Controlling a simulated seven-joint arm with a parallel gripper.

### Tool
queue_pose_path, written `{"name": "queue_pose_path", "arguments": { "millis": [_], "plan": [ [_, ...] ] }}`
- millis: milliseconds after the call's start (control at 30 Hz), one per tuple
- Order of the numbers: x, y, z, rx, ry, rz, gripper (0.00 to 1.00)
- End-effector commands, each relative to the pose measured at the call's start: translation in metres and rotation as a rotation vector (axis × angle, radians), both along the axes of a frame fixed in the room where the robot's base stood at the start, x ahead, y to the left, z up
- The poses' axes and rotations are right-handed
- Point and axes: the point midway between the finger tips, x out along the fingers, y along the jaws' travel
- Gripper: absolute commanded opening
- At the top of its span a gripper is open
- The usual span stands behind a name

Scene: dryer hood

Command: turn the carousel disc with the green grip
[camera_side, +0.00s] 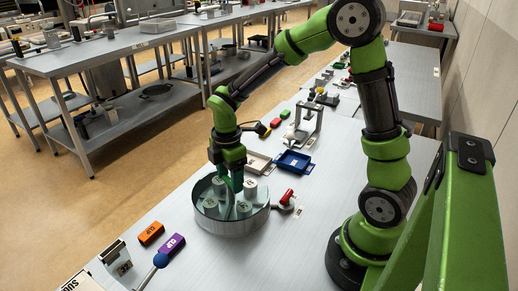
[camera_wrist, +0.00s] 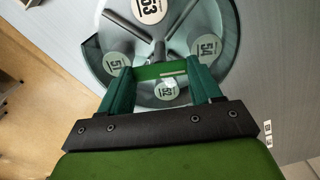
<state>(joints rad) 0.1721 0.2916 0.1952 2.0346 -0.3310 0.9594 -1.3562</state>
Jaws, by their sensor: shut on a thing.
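The carousel disc (camera_side: 226,212) sits inside a low round metal rim on the bench in the side view. It carries several numbered round pieces and dark spokes, which also show on the disc (camera_wrist: 205,22) in the wrist view. My gripper (camera_side: 232,182) reaches down onto the disc from above. In the wrist view my gripper (camera_wrist: 163,73) has its two dark green fingers on either side of the green grip (camera_wrist: 152,71), shut on it. The grip lies between the pieces marked 51 and 54, close to 52. The fingers partly hide the grip and disc edge.
A red-handled fitting (camera_side: 287,197) stands close to the rim's right. A blue tray (camera_side: 292,162) and a beige tray (camera_side: 258,163) lie behind. An orange block (camera_side: 151,233), a purple block (camera_side: 172,246) and a blue ball knob (camera_side: 160,260) are at front left.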

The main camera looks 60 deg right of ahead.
Motion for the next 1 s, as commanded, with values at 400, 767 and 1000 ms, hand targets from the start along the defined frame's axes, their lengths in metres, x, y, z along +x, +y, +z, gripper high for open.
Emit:
{"name": "queue_pose_path", "arguments": {
  "millis": [400,767,1000],
  "plan": [
    [0.0007,0.0003,0.0019,0.0,-0.003,0.207,0.09],
    [0.0006,0.0004,0.002,0.001,-0.003,0.353,0.09],
    [0.0006,0.0006,0.002,0.001,-0.003,0.411,0.09]
  ]
}}
